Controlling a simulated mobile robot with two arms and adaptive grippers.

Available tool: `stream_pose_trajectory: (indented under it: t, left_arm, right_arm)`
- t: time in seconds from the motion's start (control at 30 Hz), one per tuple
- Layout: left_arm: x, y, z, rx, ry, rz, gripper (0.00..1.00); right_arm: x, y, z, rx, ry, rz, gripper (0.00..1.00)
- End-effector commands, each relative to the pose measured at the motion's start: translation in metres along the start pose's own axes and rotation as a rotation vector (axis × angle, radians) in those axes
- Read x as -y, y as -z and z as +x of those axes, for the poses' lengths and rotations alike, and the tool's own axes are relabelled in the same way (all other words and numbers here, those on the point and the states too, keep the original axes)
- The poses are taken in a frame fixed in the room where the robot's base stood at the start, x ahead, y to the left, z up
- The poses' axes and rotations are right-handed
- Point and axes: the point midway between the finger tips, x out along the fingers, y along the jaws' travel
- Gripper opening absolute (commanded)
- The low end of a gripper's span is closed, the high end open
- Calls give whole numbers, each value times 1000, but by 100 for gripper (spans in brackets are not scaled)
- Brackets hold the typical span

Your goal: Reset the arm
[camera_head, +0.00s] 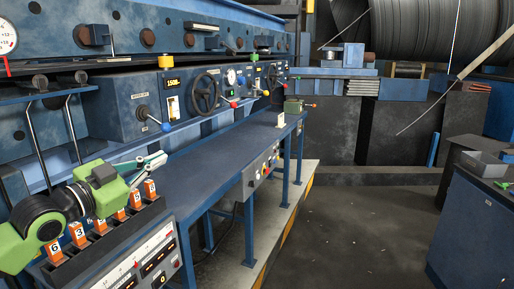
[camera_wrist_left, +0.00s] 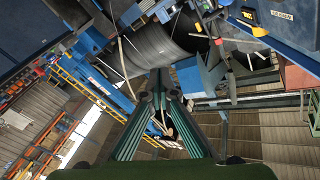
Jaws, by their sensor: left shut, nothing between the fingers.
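My left arm comes in at the lower left of the head view, green and black. Its gripper (camera_head: 156,161) is shut and empty, above the far end of a row of orange numbered levers (camera_head: 101,223) on a dark control box (camera_head: 110,262). I cannot tell whether it touches any lever. In the left wrist view the two dark green fingers (camera_wrist_left: 159,85) meet at their tips with nothing between them. That view looks toward a large dark coil and the hall. My right gripper does not show.
A long blue bench (camera_head: 222,160) runs away along the blue machine, which carries handwheels (camera_head: 205,93) and coloured knobs. A big dark spiral pipe (camera_head: 435,32) lies at the back. A blue cabinet (camera_head: 470,235) stands at the right. The floor (camera_head: 355,235) between is clear.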

Motion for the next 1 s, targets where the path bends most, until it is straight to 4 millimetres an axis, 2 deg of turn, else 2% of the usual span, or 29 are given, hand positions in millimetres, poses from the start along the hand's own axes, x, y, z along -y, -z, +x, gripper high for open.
stream_pose_trajectory:
  t: [0.17,0.33,0.47,0.53,0.6,0.67,0.8,0.9,1.0]
  left_arm:
    - [-42,-28,4,58,-54,-24,0]
    - [-97,-64,2,139,-117,-57,0]
    - [-158,-103,-9,237,-176,-104,0]
    - [-199,-129,-23,314,-208,-142,0]
    - [-240,-155,-43,403,-230,-187,0]
    - [-269,-176,-64,483,-237,-227,0]
    - [-328,-218,-125,692,-224,-334,0]
    - [-356,-241,-174,846,-193,-408,0]
    - [-375,-257,-217,978,-158,-468,0]
  right_arm:
    - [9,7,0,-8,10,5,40]
    - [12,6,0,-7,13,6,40]
    - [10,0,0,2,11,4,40]
    - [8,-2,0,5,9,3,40]
    - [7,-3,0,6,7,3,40]
    - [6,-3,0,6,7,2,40]
    - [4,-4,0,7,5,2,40]
    - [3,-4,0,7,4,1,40]
    - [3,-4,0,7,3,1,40]
